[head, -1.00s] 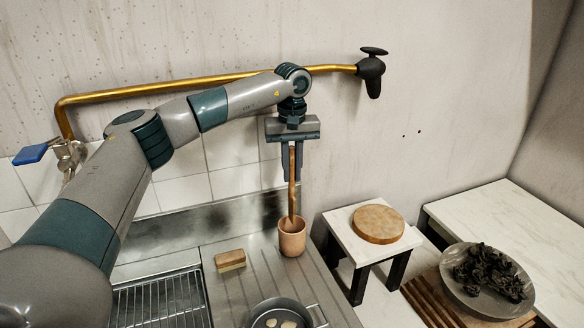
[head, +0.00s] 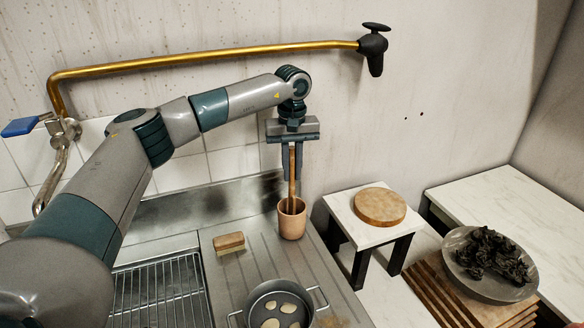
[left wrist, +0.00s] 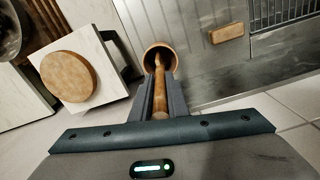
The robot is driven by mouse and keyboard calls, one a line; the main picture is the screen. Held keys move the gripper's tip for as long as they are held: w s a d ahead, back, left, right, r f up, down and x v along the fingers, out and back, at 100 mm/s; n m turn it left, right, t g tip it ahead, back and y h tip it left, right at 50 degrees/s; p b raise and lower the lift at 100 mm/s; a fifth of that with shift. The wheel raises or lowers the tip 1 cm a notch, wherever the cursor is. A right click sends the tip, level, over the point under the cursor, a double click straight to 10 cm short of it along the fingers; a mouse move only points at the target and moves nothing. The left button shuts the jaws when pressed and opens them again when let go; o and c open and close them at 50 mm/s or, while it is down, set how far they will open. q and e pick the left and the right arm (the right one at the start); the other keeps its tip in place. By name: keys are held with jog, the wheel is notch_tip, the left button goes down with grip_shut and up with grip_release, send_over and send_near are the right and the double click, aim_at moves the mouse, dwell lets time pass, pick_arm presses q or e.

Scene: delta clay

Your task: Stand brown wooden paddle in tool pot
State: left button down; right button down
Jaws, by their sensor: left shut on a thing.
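The brown wooden paddle (head: 292,185) is upright between the fingers of my left gripper (head: 292,176), which is shut on it. Its lower end is inside the mouth of the terracotta-coloured tool pot (head: 292,222), which stands on the metal drainboard. In the left wrist view the paddle (left wrist: 160,90) runs from the gripper fingers (left wrist: 160,100) down into the pot (left wrist: 152,55). The paddle's bottom end is hidden by the pot wall, so I cannot tell whether it touches the floor of the pot. My right gripper is not in view.
A wood-backed brush (head: 229,242) lies left of the pot. A metal pan (head: 278,302) with pale pieces stands in front. A small white stand (head: 345,213) with a round wooden board (head: 380,206) is close on the right. A brass pipe (head: 200,62) runs along the wall behind.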

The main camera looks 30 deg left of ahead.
pick_arm(q)
jog(key=shift+f, duration=0.35)
